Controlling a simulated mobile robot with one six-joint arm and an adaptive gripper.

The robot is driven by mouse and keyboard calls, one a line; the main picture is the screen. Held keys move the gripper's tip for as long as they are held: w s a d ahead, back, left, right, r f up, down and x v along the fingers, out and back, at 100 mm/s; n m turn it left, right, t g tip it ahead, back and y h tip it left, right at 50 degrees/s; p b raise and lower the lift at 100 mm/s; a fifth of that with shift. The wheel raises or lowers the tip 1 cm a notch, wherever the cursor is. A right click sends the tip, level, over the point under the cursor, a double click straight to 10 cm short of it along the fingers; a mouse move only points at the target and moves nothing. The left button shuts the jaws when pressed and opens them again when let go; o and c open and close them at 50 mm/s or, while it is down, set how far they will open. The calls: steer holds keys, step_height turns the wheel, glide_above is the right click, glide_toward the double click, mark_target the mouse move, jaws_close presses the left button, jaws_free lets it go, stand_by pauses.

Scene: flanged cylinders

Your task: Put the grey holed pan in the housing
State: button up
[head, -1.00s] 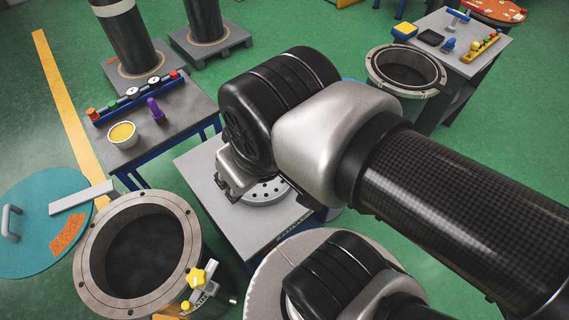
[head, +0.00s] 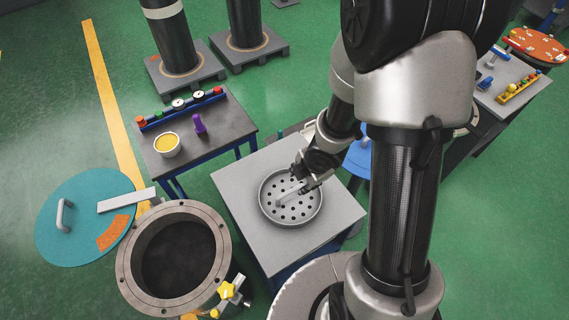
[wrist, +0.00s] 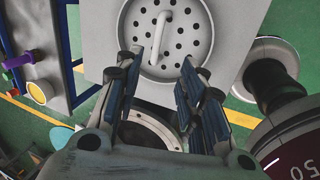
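The grey holed pan (head: 266,207) is a shallow round dish with holes and an upright bar handle. It sits on the grey table (head: 240,183) in the middle of the head view. It also shows at the top of the wrist view (wrist: 193,47), with its handle (wrist: 158,38). My gripper (head: 305,184) is beside the handle at the pan's upper right; in the wrist view (wrist: 161,60) its fingers are apart with nothing between the tips. The nearby open flanged housing (head: 127,272) stands at lower left, dark inside and empty as far as I see.
A teal lid (head: 85,235) with a handle lies left of the housing. A yellow star knob (head: 228,291) sits at the housing's right rim. A dark side table (head: 215,140) holds a yellow-filled cup (head: 166,144) and a purple item (head: 199,126). Another flanged cylinder is mostly hidden behind my arm.

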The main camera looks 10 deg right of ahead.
steer(key=b, duration=0.8)
glide_toward(291, 191)
step_height(291, 191, down, 5)
steer(key=shift+w+r+b+x, duration=0.1)
steer(key=shift+w+b+x, duration=0.15)
steer(key=shift+b+x, duration=0.6)
steer(key=shift+w+r+b+x, duration=0.1)
steer(key=shift+w+b+x, duration=0.15)
steer(key=shift+x, duration=1)
steer(key=shift+w+b+x, duration=0.2)
steer(key=shift+b+x, duration=0.45)
steer(key=shift+x, duration=0.4)
steer(key=shift+a+r, duration=0.15)
steer(key=shift+a, duration=0.05)
steer(key=shift+c, duration=0.5)
jaws_close()
